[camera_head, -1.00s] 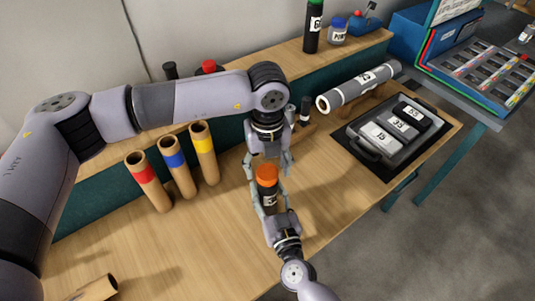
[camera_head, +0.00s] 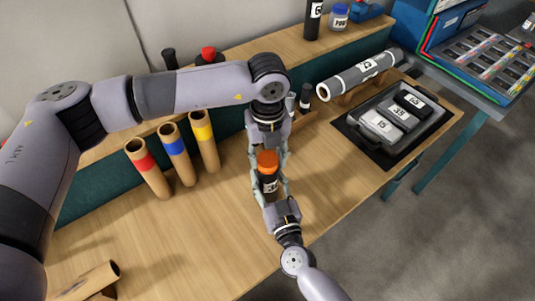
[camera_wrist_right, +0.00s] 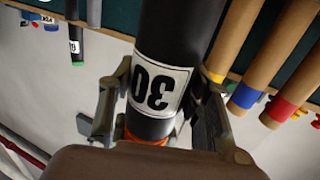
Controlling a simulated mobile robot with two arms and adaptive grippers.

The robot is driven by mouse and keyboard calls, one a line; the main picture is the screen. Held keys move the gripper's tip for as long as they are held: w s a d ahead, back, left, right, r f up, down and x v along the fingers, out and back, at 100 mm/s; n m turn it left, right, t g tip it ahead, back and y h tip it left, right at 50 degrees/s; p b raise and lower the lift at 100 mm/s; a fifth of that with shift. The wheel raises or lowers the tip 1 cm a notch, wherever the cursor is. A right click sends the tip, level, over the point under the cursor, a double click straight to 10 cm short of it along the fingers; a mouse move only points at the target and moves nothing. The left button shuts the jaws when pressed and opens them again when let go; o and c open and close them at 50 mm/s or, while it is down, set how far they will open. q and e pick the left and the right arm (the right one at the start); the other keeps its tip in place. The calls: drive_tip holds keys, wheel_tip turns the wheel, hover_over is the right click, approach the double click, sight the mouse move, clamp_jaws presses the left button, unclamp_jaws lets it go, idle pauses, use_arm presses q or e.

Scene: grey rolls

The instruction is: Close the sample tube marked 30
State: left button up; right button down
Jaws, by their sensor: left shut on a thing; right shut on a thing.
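The sample tube (camera_head: 268,184) is black with a white label and stands upright over the table; its label reads 30 in the right wrist view (camera_wrist_right: 158,88), where the picture is upside down. An orange cap (camera_head: 266,160) sits at its top, and I cannot tell how tightly. My left gripper (camera_head: 269,156) comes down from above and is shut on the orange cap. My right gripper (camera_head: 270,188) comes from the front and is shut on the tube's body below the cap; its fingers (camera_wrist_right: 160,95) flank the label. The tube's lower end is hidden in the head view.
Cardboard tubes with red (camera_head: 145,162), blue (camera_head: 174,146) and yellow (camera_head: 203,133) bands stand left. A grey roll (camera_head: 355,75) lies on a stand at the back right, beside a dark tray (camera_head: 357,141) with labelled blocks. The front right table is clear.

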use_arm(q)
drive_tip(key=shift+c, duration=1.4)
drive_tip(key=m, duration=2.5)
drive_tip(key=shift+m, duration=0.4)
drive_tip(key=o, duration=1.4)
drive_tip(key=shift+c, duration=0.2)
wheel_tip(320, 180, up, 12)
